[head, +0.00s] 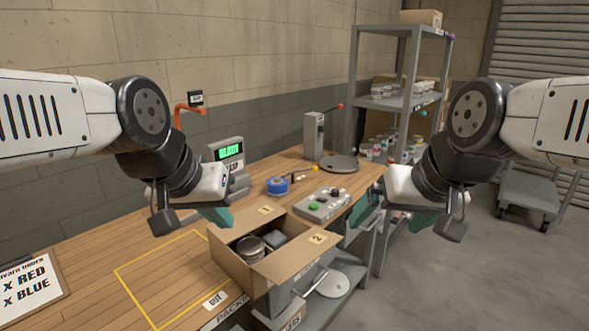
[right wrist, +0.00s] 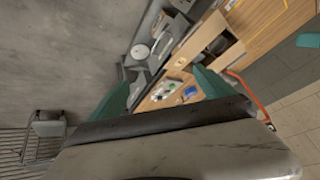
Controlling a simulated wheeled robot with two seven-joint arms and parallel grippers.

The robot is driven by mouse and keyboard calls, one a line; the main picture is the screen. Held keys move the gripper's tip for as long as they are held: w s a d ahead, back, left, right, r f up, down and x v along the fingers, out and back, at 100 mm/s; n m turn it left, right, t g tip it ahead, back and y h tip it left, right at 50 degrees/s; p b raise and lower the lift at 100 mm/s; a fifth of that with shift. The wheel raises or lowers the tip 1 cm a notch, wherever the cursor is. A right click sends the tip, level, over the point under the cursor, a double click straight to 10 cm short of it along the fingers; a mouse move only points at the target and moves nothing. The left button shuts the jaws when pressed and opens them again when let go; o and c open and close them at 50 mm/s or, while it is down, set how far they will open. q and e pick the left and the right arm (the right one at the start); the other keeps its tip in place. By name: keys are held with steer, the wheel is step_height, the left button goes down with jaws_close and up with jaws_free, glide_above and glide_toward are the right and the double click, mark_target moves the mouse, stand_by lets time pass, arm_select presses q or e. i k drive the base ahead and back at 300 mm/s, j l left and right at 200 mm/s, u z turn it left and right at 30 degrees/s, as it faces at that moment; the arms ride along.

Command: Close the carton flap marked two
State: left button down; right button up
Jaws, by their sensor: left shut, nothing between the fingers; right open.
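The open cardboard carton (head: 245,274) sits at the front edge of the wooden bench, with round tins and a dark box inside. Its flap marked 2 (head: 307,245) stands open on the right side; the flap marked 1 (head: 265,210) is open at the back. My left gripper (head: 212,214) is shut and empty, above the bench just left of the carton. My right gripper (head: 395,212) is open and empty, right of the carton and apart from it. In the right wrist view, the carton (right wrist: 232,54) shows beyond the spread green fingers (right wrist: 170,88).
A control box with buttons (head: 322,205) and a blue tape roll (head: 277,186) stand behind the carton. A grey shelf rack (head: 410,65) rises at the back right. A yellow-outlined bench area (head: 165,275) is clear on the left. A round plate (head: 332,283) is below, right of the carton.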

mark_target(281, 266)
steer(key=k+l, duration=0.1)
steer(key=k, duration=0.8)
steer(key=j+z, duration=0.05)
